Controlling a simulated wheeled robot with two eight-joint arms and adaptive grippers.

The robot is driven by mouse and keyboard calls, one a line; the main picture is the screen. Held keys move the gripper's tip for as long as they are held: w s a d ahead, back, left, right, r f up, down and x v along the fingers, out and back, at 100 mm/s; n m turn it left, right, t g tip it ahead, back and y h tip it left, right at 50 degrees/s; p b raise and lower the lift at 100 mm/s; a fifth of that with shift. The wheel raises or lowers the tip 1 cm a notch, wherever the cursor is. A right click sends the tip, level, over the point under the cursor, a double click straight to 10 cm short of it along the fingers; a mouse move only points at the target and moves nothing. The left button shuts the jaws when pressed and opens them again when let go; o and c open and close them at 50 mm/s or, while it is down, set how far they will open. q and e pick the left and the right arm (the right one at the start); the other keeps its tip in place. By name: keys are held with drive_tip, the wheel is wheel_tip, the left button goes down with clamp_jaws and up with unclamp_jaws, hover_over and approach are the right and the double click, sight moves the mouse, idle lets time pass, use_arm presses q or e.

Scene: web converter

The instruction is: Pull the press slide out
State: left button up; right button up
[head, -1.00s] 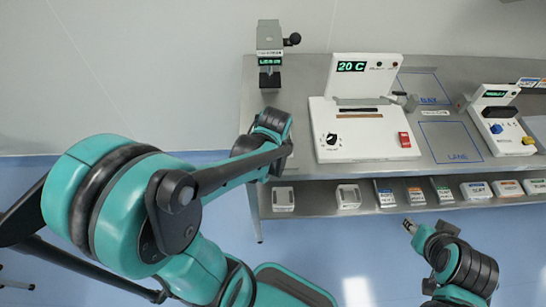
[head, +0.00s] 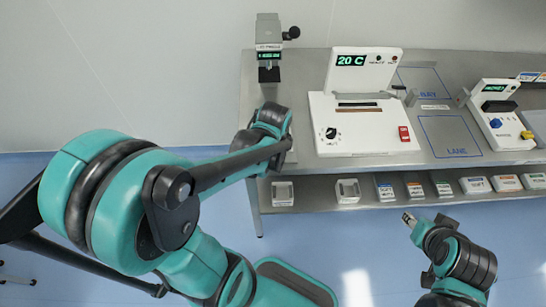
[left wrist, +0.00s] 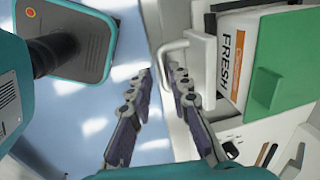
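The grey press (head: 269,45) with a dark side knob and a green display stands at the table's back left corner. My left wrist hangs over the table's left edge in front of it; the left gripper is hidden there in the head view. In the left wrist view my left gripper (left wrist: 158,74) has its fingers apart, with nothing visible between them. A white bar handle (left wrist: 170,48) is just beyond the tips, nearer the right finger. I cannot tell whether it belongs to the press slide. My right gripper (head: 408,219) is low in front of the shelf, its opening unclear.
A white heater-like unit (head: 362,125) reading 20 C stands on the table (head: 306,70), with a second white unit (head: 500,125) at right. Small boxes line the lower shelf (head: 318,196). A FRESH-labelled box (left wrist: 232,58) and a green block (left wrist: 282,88) lie right of the left gripper.

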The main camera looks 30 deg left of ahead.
use_arm(q)
wheel_tip(320, 180, up, 12)
drive_tip(key=s+d, duration=0.1)
drive_tip(key=shift+s+f, duration=0.15)
drive_tip(key=shift+s, duration=0.2)
idle(0.4)
